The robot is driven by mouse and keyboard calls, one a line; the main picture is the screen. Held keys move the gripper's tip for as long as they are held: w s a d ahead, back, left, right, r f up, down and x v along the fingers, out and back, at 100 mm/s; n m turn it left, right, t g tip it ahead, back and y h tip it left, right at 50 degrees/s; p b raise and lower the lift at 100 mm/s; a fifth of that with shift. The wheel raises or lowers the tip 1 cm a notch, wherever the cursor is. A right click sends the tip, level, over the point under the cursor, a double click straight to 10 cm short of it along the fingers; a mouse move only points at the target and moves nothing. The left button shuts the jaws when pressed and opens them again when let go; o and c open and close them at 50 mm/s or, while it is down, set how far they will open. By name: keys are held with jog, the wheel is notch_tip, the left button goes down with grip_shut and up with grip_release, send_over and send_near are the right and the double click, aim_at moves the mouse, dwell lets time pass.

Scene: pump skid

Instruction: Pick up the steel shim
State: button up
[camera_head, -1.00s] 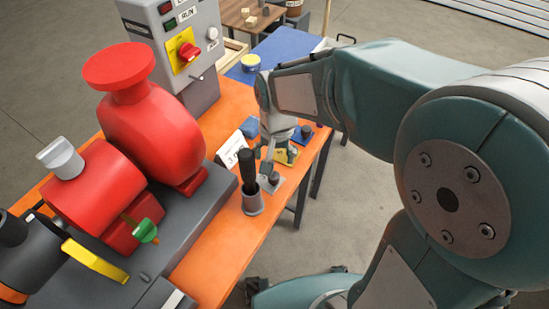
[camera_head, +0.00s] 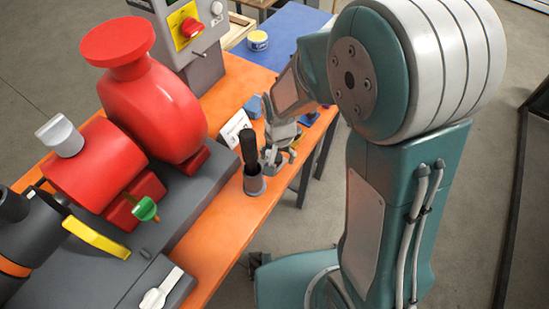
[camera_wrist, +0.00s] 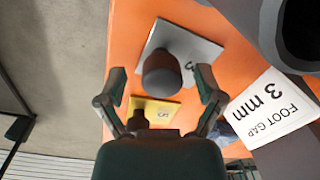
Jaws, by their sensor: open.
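The steel shim (camera_wrist: 195,50) is a flat grey plate marked "3" with a dark round knob (camera_wrist: 161,72) standing on it. In the wrist view it lies on the orange bench. My gripper (camera_wrist: 160,74) is open, with one finger on each side of the knob in that view and a gap on both sides. Whether the fingertips are at knob height cannot be told. In the head view my gripper (camera_head: 272,160) is low over the bench beside the cup, and it mostly hides the shim.
A yellow shim (camera_wrist: 160,108) marked "5" lies close by. A white card (camera_wrist: 270,106) reads "FOOT GAP 3 mm". A grey cup (camera_head: 254,184) with a black-handled tool (camera_head: 248,147) stands beside my gripper. The red pump (camera_head: 155,110) fills the left. The bench edge is near.

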jog(key=shift+a+f, duration=0.1)
jog(key=shift+f, duration=0.2)
grip_shut()
jog(key=shift+r, duration=0.1)
